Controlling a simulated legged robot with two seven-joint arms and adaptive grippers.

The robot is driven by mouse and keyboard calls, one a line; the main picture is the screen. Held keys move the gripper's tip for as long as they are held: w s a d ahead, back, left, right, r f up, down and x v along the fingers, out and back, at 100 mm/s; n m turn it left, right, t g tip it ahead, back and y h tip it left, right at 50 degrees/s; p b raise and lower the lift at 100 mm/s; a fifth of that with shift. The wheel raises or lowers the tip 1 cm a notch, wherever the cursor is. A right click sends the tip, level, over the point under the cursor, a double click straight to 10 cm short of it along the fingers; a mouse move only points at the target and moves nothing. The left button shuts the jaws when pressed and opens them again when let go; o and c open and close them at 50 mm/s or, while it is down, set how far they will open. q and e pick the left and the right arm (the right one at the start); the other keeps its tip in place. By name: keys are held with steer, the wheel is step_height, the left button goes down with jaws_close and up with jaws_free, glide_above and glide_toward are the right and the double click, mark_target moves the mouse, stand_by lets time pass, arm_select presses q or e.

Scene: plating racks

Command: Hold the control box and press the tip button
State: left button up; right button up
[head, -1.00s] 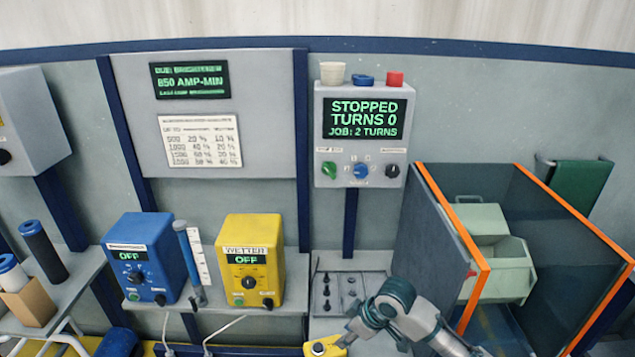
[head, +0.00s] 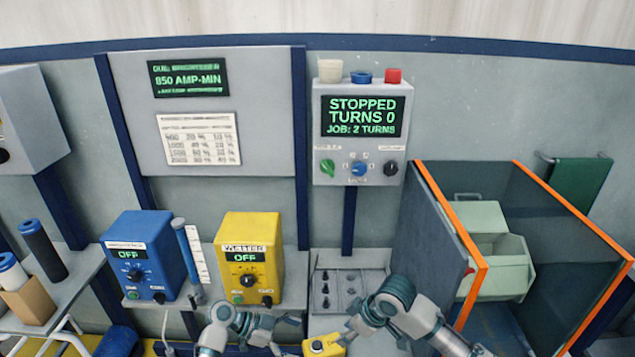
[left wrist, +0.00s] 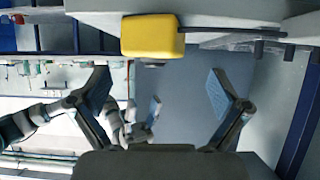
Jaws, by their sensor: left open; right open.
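A small yellow control box (head: 323,346) with a dark round spot on top lies at the bottom of the head view, partly cut off. My right gripper (head: 347,334) is open just to its right, close to its edge; I cannot tell whether they touch. My left gripper (head: 286,334) is open and empty just to its left, apart from it. In the left wrist view, a yellow box (left wrist: 152,36) with a dark knob is beyond the open left fingers (left wrist: 162,97); I cannot tell which yellow box it is. The tip button cannot be made out.
A blue box (head: 145,258) and a yellow WETTER box (head: 262,283), both reading OFF, stand on the shelf behind. A grey panel (head: 335,172) reads STOPPED, TURNS 0. An orange-edged bay (head: 468,235) with a pale green bin (head: 500,270) is at right.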

mark_target(311, 345)
arm_select(q)
steer(key=x, duration=0.5)
steer(key=shift+d+f, duration=0.15)
steer(key=shift+d, duration=0.2)
steer(key=shift+x, duration=0.9)
steer(key=shift+c, duration=0.3)
steer(key=c, duration=1.5)
steer(key=o, duration=1.3)
steer(key=shift+o, duration=0.2)
steer(key=c, duration=1.3)
